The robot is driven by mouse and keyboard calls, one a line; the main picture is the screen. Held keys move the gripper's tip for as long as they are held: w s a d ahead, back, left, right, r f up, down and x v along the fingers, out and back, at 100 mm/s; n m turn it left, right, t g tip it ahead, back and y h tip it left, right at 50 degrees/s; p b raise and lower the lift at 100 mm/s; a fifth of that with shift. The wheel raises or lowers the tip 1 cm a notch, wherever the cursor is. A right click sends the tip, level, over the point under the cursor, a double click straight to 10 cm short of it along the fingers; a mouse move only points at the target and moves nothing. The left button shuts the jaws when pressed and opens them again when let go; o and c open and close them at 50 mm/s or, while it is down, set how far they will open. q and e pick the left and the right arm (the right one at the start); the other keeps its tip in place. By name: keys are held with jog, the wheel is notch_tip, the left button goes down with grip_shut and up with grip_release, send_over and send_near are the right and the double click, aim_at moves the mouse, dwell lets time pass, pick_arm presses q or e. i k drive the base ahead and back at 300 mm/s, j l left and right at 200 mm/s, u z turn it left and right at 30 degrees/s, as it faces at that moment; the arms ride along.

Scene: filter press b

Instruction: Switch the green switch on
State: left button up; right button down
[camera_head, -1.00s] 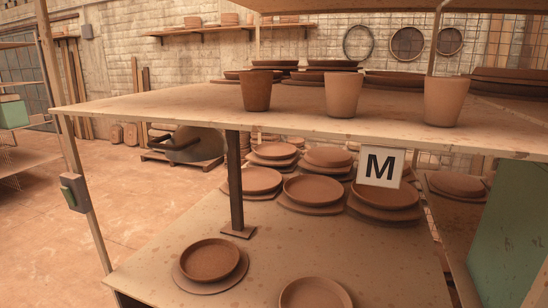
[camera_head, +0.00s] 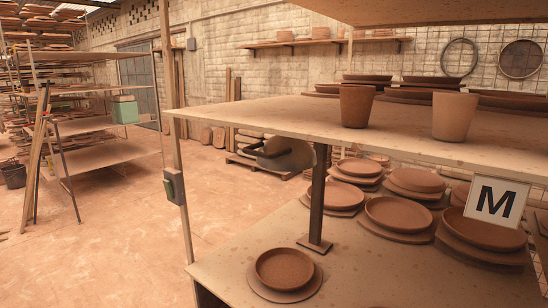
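A small grey box with a dull green face (camera_head: 173,186) is fixed to the front left post of the near shelf. It looks like the green switch, seen at an angle, and I cannot tell its setting. Nothing is touching it. Neither of my grippers shows in the head view.
The near wooden shelf (camera_head: 250,121) fills the right side, with clay cups (camera_head: 357,106), stacked plates (camera_head: 284,269) and an M sign (camera_head: 495,201). Another rack (camera_head: 100,152) with a green box (camera_head: 125,110) stands at the left. The floor (camera_head: 110,230) between them is mostly clear.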

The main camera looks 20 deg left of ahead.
aim_at(167, 184)
jog(key=u, duration=1.25)
